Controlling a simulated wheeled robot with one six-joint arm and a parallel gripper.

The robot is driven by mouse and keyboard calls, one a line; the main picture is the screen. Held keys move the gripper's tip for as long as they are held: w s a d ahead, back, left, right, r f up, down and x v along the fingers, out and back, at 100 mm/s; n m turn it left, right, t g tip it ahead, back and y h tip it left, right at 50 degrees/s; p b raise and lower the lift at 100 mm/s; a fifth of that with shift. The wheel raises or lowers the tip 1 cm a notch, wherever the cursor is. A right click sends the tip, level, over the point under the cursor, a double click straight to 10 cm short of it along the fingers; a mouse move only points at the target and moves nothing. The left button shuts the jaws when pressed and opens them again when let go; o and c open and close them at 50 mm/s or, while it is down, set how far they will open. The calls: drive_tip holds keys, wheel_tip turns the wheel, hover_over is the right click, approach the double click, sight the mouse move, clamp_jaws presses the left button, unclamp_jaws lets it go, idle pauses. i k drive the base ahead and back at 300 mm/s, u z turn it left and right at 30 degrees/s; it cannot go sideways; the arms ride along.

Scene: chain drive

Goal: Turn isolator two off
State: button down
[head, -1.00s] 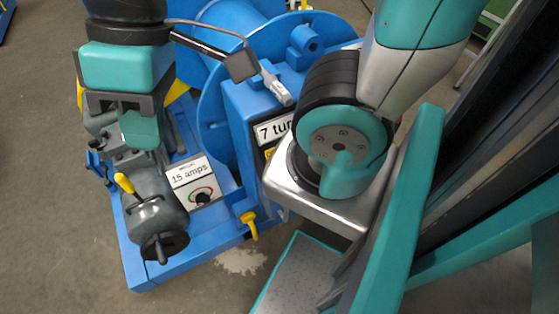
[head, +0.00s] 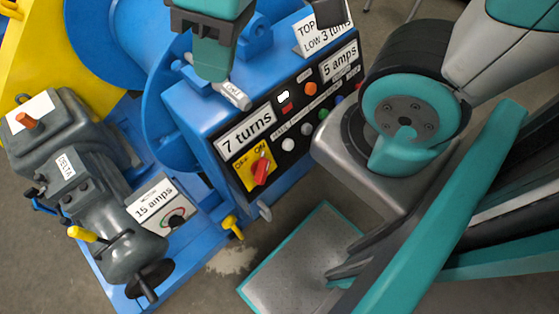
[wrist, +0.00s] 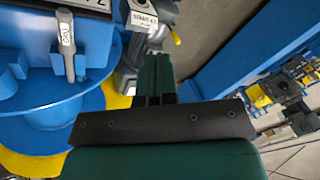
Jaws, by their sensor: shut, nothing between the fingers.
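A red rotary switch on a yellow plate (head: 258,170), marked OFF and ON, sits at the lower left of the black control panel in the head view. Its red handle (head: 261,172) is tilted, with its upper end towards the ON mark. I cannot read a number for it. My gripper (head: 212,74) is shut and empty, above the blue cabinet's back left edge, well up and left of the switch. In the wrist view my gripper (wrist: 153,78) shows its fingers together. A small white label (wrist: 143,18) there is too blurred to read surely.
A grey lever (head: 232,95) stands by the gripper.

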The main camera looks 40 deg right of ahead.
sight(260, 169)
drive_tip(key=u, duration=2.85)
drive_tip(key=k, duration=1.05)
drive_tip(key=z, duration=2.7)
